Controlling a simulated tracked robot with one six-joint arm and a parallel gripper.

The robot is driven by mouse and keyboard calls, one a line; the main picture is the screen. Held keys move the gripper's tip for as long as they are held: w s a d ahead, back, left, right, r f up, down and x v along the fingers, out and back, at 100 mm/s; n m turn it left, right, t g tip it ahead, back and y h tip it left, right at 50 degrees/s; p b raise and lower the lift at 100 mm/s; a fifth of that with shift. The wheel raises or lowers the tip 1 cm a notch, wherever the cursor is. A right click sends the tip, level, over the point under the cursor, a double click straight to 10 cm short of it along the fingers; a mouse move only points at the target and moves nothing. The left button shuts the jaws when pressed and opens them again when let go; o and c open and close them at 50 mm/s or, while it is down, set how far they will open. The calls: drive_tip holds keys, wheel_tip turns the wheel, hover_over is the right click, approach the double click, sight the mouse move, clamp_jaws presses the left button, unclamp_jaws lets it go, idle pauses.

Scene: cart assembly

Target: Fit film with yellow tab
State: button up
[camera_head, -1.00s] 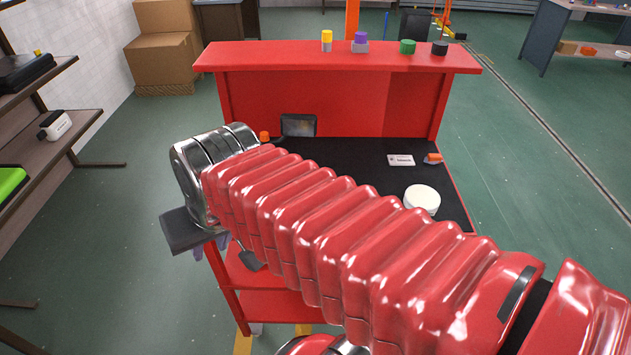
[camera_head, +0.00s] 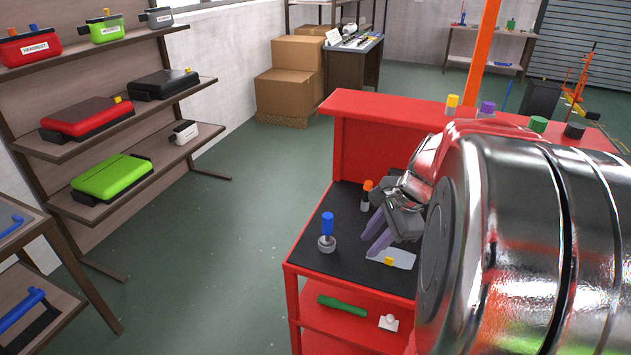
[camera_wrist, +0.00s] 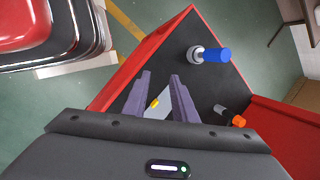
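The film is a pale, thin sheet (camera_head: 404,257) with a yellow tab (camera_head: 389,261), lying on the black top of the red cart (camera_head: 310,262). My gripper (camera_head: 368,244) has its purple-grey fingers over the cart top, close to the film in the head view. In the wrist view the film's yellow tab (camera_wrist: 154,103) shows between my two fingers (camera_wrist: 160,76), which are apart. The film there is partly hidden by the fingers. I cannot tell whether a finger touches it.
A blue-handled tool (camera_head: 327,232) stands on the cart's front left, and an orange-capped tube (camera_head: 366,195) behind it. A green tool (camera_head: 342,305) and a small white item (camera_head: 389,322) lie on the lower shelf. Shelves with cases (camera_head: 110,170) stand left, with free floor between.

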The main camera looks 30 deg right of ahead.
sight(392, 259)
drive_tip(key=s+d+f+m, duration=0.1)
drive_tip(key=d+f+m, duration=0.1)
drive_tip(key=d, duration=0.3)
drive_tip(key=s+d+f+m, duration=0.1)
drive_tip(key=d+f+m, duration=0.1)
drive_tip(key=d+m, duration=0.2)
drive_tip(key=shift+s+d+f+m+t, duration=0.2)
drive_tip(key=shift+s+d+m+t, duration=0.15)
drive_tip(key=shift+d, duration=0.45)
drive_tip(key=shift+y, duration=0.3)
drive_tip(key=shift+x, duration=4)
drive_tip(key=shift+w, duration=0.1)
clamp_jaws()
drive_tip(key=shift+r, duration=0.15)
drive_tip(key=shift+r, duration=1.95)
